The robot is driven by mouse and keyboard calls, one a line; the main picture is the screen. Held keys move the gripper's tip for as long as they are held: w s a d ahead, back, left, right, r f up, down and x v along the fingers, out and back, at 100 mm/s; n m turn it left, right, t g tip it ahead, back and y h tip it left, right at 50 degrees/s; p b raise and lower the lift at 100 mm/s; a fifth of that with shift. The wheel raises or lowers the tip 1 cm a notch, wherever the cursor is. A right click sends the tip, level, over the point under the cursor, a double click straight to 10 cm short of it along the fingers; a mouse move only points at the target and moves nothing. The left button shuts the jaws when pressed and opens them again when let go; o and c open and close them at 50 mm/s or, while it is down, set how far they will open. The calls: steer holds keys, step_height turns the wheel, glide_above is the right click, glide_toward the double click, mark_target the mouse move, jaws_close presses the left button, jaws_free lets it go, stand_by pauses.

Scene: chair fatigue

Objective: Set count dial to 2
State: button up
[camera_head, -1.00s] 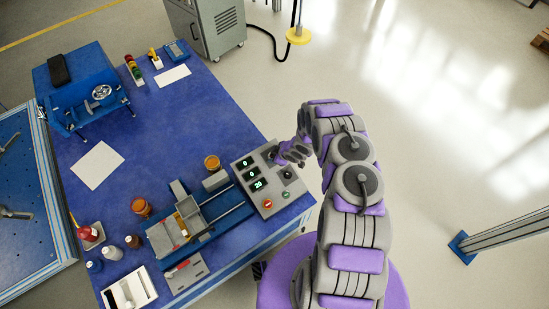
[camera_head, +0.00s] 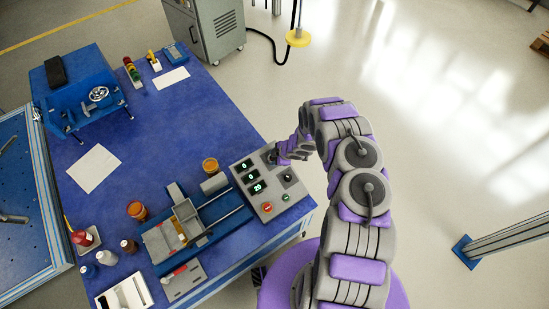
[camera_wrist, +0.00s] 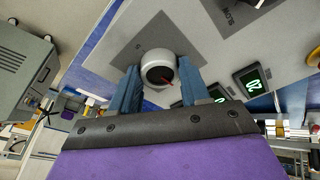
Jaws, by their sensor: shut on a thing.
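The grey control panel (camera_head: 262,190) sits at the bench's right edge, with green displays reading 0, 0 and 20 from top to bottom. My gripper (camera_head: 272,158) is at the panel's upper right corner. In the wrist view its two blue fingers (camera_wrist: 160,80) are shut on a round grey dial (camera_wrist: 157,62), one on each side. A red pointer mark shows on the dial's face, on a dark plate. The dial's label cannot be read, so I cannot confirm it is the count dial. The head view hides most of this dial behind the gripper.
A second black knob (camera_head: 288,175) is lower on the panel, above a red button (camera_head: 267,208) and a green button (camera_head: 285,198). A clamp fixture with rails (camera_head: 190,225) stands left of the panel. Open floor lies to the right.

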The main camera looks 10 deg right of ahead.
steer(key=o, duration=1.1)
steer(key=shift+c, duration=0.2)
steer(key=p+v, duration=0.3)
steer(key=v, duration=1.4)
steer(key=shift+r, duration=0.1)
